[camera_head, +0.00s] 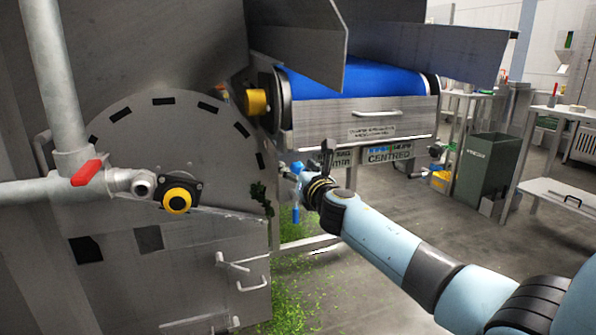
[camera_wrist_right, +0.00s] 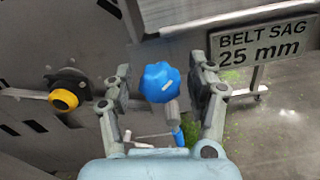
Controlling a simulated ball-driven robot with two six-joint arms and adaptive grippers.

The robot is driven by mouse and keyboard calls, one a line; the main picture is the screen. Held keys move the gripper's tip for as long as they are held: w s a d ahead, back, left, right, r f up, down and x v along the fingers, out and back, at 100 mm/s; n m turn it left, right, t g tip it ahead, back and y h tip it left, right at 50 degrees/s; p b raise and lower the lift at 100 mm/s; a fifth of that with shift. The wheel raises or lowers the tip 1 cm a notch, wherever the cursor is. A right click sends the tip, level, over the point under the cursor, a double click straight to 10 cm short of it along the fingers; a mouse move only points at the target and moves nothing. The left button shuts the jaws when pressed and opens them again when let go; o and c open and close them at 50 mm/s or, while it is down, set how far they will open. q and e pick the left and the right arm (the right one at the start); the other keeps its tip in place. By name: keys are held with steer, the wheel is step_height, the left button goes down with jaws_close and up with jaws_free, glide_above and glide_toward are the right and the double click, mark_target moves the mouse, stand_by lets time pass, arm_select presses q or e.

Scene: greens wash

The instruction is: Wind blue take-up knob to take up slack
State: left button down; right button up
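The blue take-up knob (camera_wrist_right: 160,80) is lobed, with a small white mark, and sits in the middle of the right wrist view. My right gripper (camera_wrist_right: 160,86) has its fingers spread on both sides of the knob, with a visible gap on each side. In the head view the right gripper (camera_head: 300,181) reaches in below the belt's near end. A small blue patch beside it (camera_head: 297,167) appears to be the knob, mostly hidden. A sign in the wrist view (camera_wrist_right: 262,45) reads "BELT SAG 25 mm". My left gripper is not in view.
The blue belt (camera_head: 350,80) runs above the gripper, with a "CENTRED" sign (camera_head: 390,153) below it. A yellow knob (camera_head: 177,200) and a red-handled valve (camera_head: 87,172) are on the steel housing at left. Green scraps (camera_head: 288,300) litter the floor. A grey-green bin (camera_head: 487,170) stands right.

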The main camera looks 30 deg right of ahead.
steer(key=c, duration=1)
